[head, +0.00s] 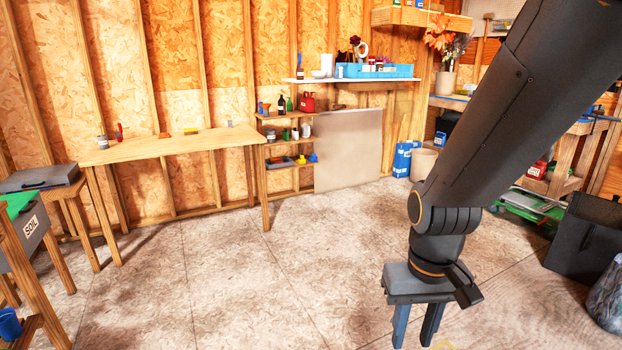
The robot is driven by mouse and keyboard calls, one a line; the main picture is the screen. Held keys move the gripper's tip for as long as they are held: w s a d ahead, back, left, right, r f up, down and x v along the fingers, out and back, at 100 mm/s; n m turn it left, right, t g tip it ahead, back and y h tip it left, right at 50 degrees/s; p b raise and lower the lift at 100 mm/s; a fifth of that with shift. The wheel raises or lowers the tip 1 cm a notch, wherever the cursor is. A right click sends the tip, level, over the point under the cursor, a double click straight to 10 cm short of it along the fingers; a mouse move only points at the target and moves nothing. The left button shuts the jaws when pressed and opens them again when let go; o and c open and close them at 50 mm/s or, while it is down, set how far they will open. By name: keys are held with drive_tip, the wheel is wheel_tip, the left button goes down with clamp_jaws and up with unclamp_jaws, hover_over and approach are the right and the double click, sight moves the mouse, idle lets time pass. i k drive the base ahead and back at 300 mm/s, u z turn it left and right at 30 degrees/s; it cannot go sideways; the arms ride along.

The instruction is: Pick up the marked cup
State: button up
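No cup with a clear mark shows in the head view. A small grey cup-like container (102,142) stands upright at the left end of the wooden table; any mark on it is too small to tell. A blue cup-like vessel (10,324) is at the lower left edge, partly cut off. A tall white container (327,65) stands on the wall shelf. My gripper (416,334) points down over the floor at the lower right, far from all of these. Its two fingers are apart with nothing seen between them.
The wooden table (180,146) stands against the back wall, with a small shelf rack (286,166) beside it. A leaning grey panel (348,150) is right of the rack. A dark bin (585,250) stands at the right. The middle floor (240,275) is clear.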

sight(337, 69)
drive_tip(key=z, duration=0.05)
drive_tip(key=i, duration=1.85)
drive_tip(key=z, duration=0.2)
drive_tip(key=i, duration=3.9)
drive_tip(key=z, duration=0.1)
